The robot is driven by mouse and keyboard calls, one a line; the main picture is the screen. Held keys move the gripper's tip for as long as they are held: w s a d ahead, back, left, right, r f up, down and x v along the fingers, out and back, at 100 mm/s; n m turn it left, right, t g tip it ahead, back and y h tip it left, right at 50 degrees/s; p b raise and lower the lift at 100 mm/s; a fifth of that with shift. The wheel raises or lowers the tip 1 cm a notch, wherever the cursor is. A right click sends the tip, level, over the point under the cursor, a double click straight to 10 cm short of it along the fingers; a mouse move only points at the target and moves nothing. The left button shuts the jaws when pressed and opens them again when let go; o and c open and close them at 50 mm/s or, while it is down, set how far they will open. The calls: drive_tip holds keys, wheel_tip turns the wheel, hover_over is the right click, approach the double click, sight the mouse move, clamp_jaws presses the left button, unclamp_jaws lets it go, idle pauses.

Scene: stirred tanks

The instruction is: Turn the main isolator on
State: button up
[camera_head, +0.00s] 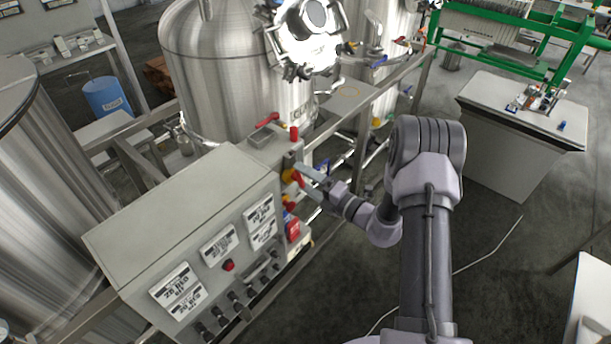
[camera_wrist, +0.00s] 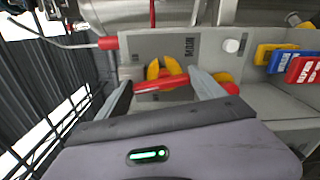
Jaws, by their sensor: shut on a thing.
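Two red rotary handles on yellow bases sit on the grey side of a control box. In the wrist view my gripper (camera_wrist: 160,77) has its two fingers at opposite ends of one red handle (camera_wrist: 160,82), shut on it. That handle's bar lies across the picture, slightly tilted, over its yellow base. The second red handle (camera_wrist: 222,85) is just right of the right finger and partly hidden by it. In the head view my gripper (camera_head: 305,181) reaches the box's right side at the upper red and yellow handle (camera_head: 290,175).
The control box (camera_head: 185,205) has labels and several knobs. Blue, yellow and red tags (camera_wrist: 305,69) hang to the right of the handles. A steel tank (camera_head: 235,75) stands behind. A white bench (camera_head: 520,125) is at the right, with open floor before it.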

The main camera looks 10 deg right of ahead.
drive_tip(key=shift+d+m+p, duration=0.1)
drive_tip(key=shift+m+p, duration=0.35)
drive_tip(key=shift+m, duration=0.65)
drive_tip(key=o, duration=1.4)
drive_tip(key=shift+c, duration=0.2)
drive_tip(key=v, duration=1.7)
drive_tip(key=shift+s+b, duration=0.15)
drive_tip(key=shift+b, duration=0.2)
drive_tip(key=shift+d, duration=0.1)
